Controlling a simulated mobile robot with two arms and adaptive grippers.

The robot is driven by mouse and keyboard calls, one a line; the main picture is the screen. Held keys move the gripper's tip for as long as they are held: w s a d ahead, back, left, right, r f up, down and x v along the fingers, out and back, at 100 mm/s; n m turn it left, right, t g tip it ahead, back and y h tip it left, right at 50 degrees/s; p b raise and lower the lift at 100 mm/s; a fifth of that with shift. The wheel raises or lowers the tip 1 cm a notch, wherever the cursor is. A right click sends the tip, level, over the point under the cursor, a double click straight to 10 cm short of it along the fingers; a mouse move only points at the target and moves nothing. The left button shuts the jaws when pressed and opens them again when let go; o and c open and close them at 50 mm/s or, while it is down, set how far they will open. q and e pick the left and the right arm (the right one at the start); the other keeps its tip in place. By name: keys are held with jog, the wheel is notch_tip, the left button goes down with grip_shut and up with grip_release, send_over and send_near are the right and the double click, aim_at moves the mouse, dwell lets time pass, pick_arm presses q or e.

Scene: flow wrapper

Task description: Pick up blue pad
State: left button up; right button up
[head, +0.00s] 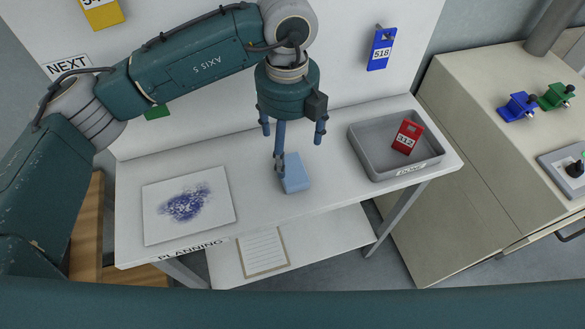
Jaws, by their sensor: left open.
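The blue pad (296,174) is a light blue block lying on the white table, right of the stained paper. My left gripper (285,158) points down above and around the pad's back-left side. Its fingers are spread open. One finger reaches down close to the pad's left edge, and I cannot tell whether it touches. The other fingers stand higher, behind the pad. My right gripper is not in view.
A grey tray (359,159) holding a red 312 tag (407,137) stands at the table's right. A sheet with blue stains (187,205) lies at left. A blue 518 tag (381,48) hangs on the board behind. A beige cabinet (470,150) stands at right.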

aim_at(287, 170)
pick_arm(q)
jog(key=f, duration=0.3)
jog(key=shift+s+p, duration=0.3)
jog(key=shift+p, duration=0.05)
jog(key=f+p, duration=0.1)
jog(key=f, duration=0.1)
jog(key=f+p, duration=0.1)
jog(key=f, duration=0.1)
jog(key=shift+w+a+f+p, duration=0.1)
jog(key=shift+a+f+p, duration=0.1)
jog(key=shift+f+p, duration=0.2)
jog(key=shift+f, duration=0.35)
jog(key=c, duration=1.1)
